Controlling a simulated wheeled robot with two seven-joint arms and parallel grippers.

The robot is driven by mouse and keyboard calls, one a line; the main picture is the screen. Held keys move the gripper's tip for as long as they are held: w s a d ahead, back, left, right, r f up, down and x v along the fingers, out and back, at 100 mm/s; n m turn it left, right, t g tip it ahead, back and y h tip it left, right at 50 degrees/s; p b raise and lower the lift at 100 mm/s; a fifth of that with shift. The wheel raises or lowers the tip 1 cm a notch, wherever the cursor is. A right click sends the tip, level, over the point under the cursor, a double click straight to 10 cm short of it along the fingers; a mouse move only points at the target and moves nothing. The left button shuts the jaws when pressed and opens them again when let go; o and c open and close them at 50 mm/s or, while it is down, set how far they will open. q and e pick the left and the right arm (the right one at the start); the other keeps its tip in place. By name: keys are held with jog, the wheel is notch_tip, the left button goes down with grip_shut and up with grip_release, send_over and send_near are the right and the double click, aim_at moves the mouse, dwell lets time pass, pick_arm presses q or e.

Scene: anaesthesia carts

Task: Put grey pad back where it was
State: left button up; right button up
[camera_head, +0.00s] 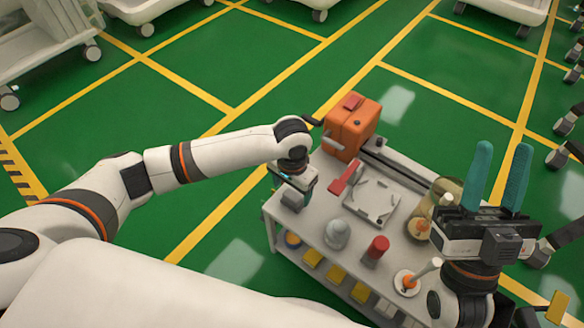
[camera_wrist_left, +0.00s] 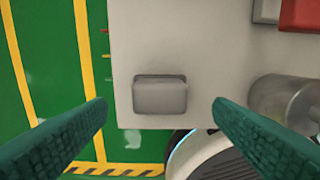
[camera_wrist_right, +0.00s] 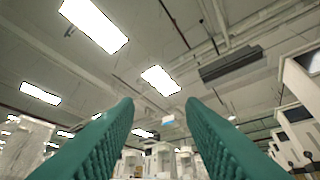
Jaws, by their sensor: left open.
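The grey pad (camera_wrist_left: 160,95) is a small rounded block on the pale cart top, near its edge, in the left wrist view. In the head view a grey block (camera_head: 292,200), likely the same pad, shows just below my left gripper. My left gripper (camera_head: 297,179) points down over this end of the cart. Its teal fingers are wide apart, with the pad between and beyond them in the wrist view, and nothing is held. My right gripper (camera_head: 501,150) points up at the right, fingers apart and empty.
The cart top (camera_head: 310,222) also holds an orange case (camera_head: 350,127), a red-handled item (camera_head: 345,177), a square grey frame (camera_head: 372,200), a silver dome (camera_head: 337,234) and a red-capped container (camera_head: 377,247). Yellow items sit on a lower level. Green floor lies open to the left.

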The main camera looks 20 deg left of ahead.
pick_arm(q)
notch_tip(320, 180, up, 4)
jog(key=shift+r+p, duration=0.1)
jog(key=shift+p, duration=0.8)
jog(key=s+d+r+m+t+h+p, duration=0.1)
jog(key=d+r+t+h, duration=0.25)
jog(key=d, duration=0.35)
jog(key=s+d+r+t+h, duration=0.1)
jog(key=d+r+t+h, duration=0.1)
jog(key=d+r+h, duration=0.3)
notch_tip(320, 180, up, 13)
jog(key=n+t+y, duration=0.2)
jog(key=t+y, duration=0.2)
jog(key=t, duration=0.9)
send_over(292, 196)
jog(key=s, duration=0.5)
jog(key=shift+a, duration=0.45)
pick_arm(e)
jog(key=w+f+g+h, duration=0.3)
jog(key=w+f+g, duration=0.3)
jog(key=f+g, duration=0.3)
jog(key=shift+f, duration=0.7)
pick_arm(q)
jog(key=shift+f, duration=0.1)
pick_arm(e)
jog(key=shift+w+f, duration=0.1)
jog(key=shift+w, duration=0.05)
